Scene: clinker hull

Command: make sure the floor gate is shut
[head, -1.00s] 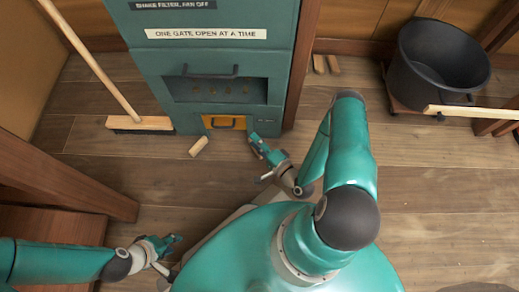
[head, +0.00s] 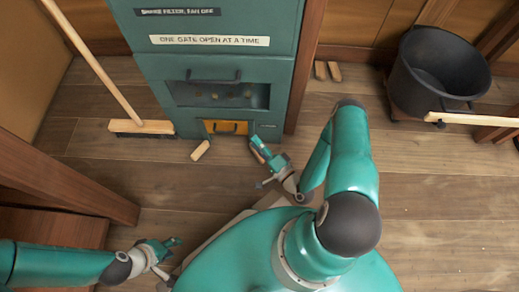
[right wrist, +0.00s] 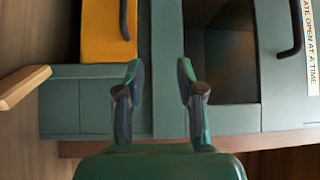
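The yellow gate panel (head: 226,128) with a dark handle sits low in the front of the teal cabinet (head: 215,20), at floor level. It also shows at the upper left of the right wrist view (right wrist: 104,35). I cannot tell for certain whether it is fully flush. My right gripper (head: 258,147) is just in front of the cabinet, right of the yellow gate. In the right wrist view its fingers (right wrist: 160,78) are spread and empty, aimed at the teal frame beside the gate. My left gripper (head: 172,242) is low at the left, away from the cabinet; its opening is unclear.
A wooden block (head: 200,150) lies on the floor just left of the gate. A broom (head: 142,127) leans left of the cabinet. A recessed dark window (head: 220,95) is above the gate. A black tub (head: 440,70) stands right.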

